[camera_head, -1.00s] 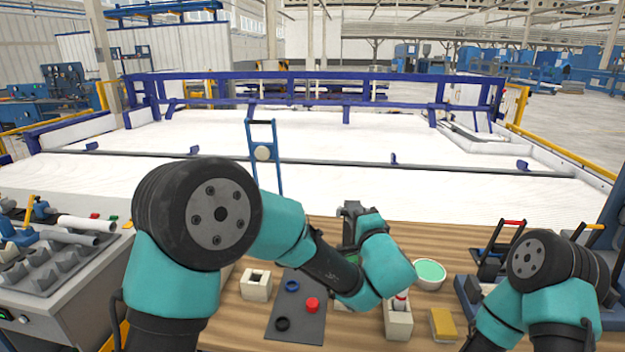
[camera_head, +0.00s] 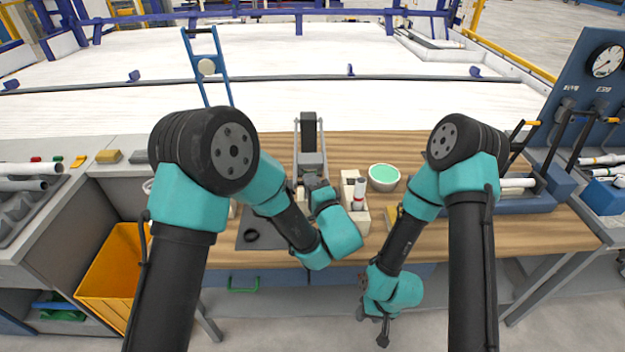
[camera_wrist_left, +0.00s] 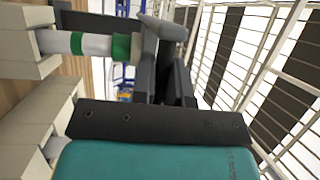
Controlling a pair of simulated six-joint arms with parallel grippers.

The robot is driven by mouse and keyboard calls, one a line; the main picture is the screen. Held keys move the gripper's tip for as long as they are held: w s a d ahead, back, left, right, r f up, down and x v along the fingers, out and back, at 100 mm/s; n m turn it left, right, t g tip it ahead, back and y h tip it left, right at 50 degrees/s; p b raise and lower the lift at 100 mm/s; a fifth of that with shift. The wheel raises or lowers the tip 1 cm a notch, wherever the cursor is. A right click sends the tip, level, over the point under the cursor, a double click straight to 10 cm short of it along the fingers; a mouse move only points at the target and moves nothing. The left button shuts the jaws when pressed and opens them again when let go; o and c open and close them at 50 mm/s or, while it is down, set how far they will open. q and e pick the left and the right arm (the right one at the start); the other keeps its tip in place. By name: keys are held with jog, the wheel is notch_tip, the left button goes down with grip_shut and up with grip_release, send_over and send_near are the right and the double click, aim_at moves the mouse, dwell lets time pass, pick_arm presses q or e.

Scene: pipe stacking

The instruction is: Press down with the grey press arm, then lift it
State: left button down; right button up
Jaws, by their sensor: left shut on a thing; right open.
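The press (camera_head: 309,137) stands upright at the middle of the wooden bench, with a dark column and light grey side bars. My left gripper (camera_head: 316,184) is at its front, partly hidden by my wrist. In the left wrist view, the dark fingers (camera_wrist_left: 164,62) are shut on the grey press arm (camera_wrist_left: 168,27), whose rounded end shows past them. A white pipe with green bands (camera_wrist_left: 85,45) sits in a cream block (camera_wrist_left: 22,52) close beside the fingers. My right gripper (camera_head: 383,328) is open and empty, hanging below the bench's front edge.
A cream holder (camera_head: 354,205) with a red-marked white piece and a mint-green bowl (camera_head: 384,177) stand right of the press. A dark mat (camera_head: 246,240) with a black ring lies left. A blue rack (camera_head: 510,200) stands farther right; a yellow bin (camera_head: 112,265) is below left.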

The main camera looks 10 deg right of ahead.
pick_arm(q)
jog(key=shift+a+f, duration=0.1)
jog(key=shift+f, duration=0.65)
jog(key=c, duration=1.4)
grip_release()
jog(key=shift+f, duration=0.1)
jog(key=shift+o, duration=1.3)
jog(key=shift+r, duration=0.2)
jog(key=shift+r, duration=0.2)
jog(key=shift+r, duration=0.55)
notch_tip(320, 180, up, 2)
jog(key=shift+r, duration=0.2)
jog(key=s+a+r, duration=0.1)
jog(key=s+a, duration=0.1)
jog(key=s, duration=1.3)
jog(key=shift+s+r, duration=0.2)
jog(key=shift+s, duration=0.2)
jog(key=shift+a, duration=0.1)
